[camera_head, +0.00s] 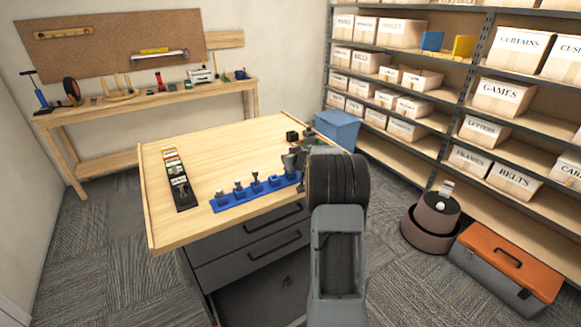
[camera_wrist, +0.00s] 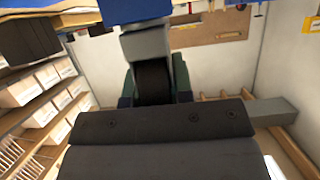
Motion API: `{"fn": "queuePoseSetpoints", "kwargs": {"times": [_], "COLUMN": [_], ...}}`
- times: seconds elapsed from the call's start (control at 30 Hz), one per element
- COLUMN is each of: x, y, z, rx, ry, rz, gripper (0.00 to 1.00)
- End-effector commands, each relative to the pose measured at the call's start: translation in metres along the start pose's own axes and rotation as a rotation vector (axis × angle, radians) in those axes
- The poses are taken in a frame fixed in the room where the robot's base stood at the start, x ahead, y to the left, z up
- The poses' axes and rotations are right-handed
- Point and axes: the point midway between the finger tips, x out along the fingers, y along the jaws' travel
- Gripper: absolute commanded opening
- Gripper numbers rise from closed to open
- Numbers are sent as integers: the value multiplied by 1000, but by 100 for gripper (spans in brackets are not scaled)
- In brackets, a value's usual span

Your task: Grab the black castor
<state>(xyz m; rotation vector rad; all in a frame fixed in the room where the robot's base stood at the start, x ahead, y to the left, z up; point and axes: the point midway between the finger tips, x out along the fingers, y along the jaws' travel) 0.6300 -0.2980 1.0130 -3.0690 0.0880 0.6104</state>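In the head view a blue rack (camera_head: 235,202) lies on the wooden worktop with several small grey and dark castor-like pieces upright along it. My gripper (camera_head: 295,160) is at the rack's right end, largely hidden by my arm. In the wrist view, which is upside down, a castor with a grey fork and black wheel (camera_wrist: 152,82) stands straight before my gripper, against the blue rack (camera_wrist: 130,10). Dark green parts flank the wheel; I cannot tell whether they are fingertips. The dark gripper body fills the bottom. Whether it grips the wheel is unclear.
A black tray of coloured items (camera_head: 181,188) lies on the left of the worktop (camera_head: 215,150). A small black block (camera_head: 292,136) sits near the back right edge. A blue bin (camera_head: 338,128), box shelves, an orange-lidded toolbox (camera_head: 510,262) and a brown round container (camera_head: 430,228) stand to the right.

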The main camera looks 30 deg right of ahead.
Motion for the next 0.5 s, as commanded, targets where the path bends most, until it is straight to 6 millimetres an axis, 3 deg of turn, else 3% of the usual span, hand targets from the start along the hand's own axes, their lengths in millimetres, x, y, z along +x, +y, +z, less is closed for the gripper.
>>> {"fn": "queuePoseSetpoints", "kwargs": {"times": [0.2,0.5], "x": [0,-1], "y": [0,0], "z": [0,-2], "rx": [0,-1], "ry": [0,1], "rz": [0,0], "gripper": [0,0]}}
